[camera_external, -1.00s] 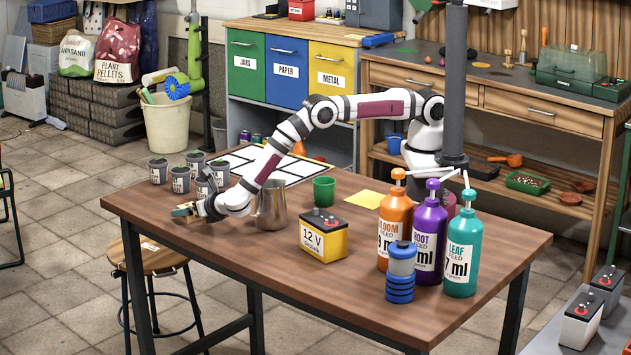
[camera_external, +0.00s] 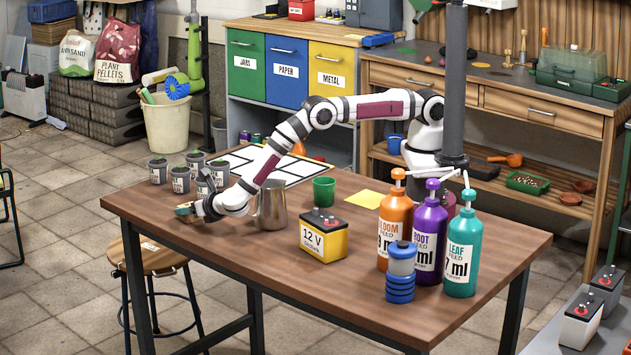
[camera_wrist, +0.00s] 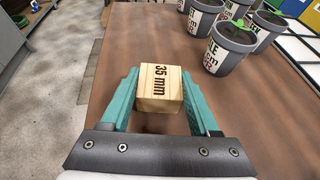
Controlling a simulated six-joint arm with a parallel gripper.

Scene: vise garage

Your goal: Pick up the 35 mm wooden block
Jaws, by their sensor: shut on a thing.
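The wooden block (camera_wrist: 160,88), pale with "35 mm" in dark print, sits between the two teal fingers of my gripper (camera_wrist: 158,100) in the wrist view. My gripper is shut on it, one finger on each side. In the external view my gripper (camera_external: 187,210) is low at the left end of the brown table (camera_external: 330,280). The block is very small there and partly hidden by the gripper. I cannot tell whether it is clear of the tabletop.
Several grey plant pots (camera_external: 180,178) stand just behind my gripper; they also show at the upper right of the wrist view (camera_wrist: 228,48). A metal pitcher (camera_external: 271,206) stands close to my wrist. A green cup (camera_external: 324,190), a 12 V battery (camera_external: 324,238) and bottles (camera_external: 395,230) are farther right.

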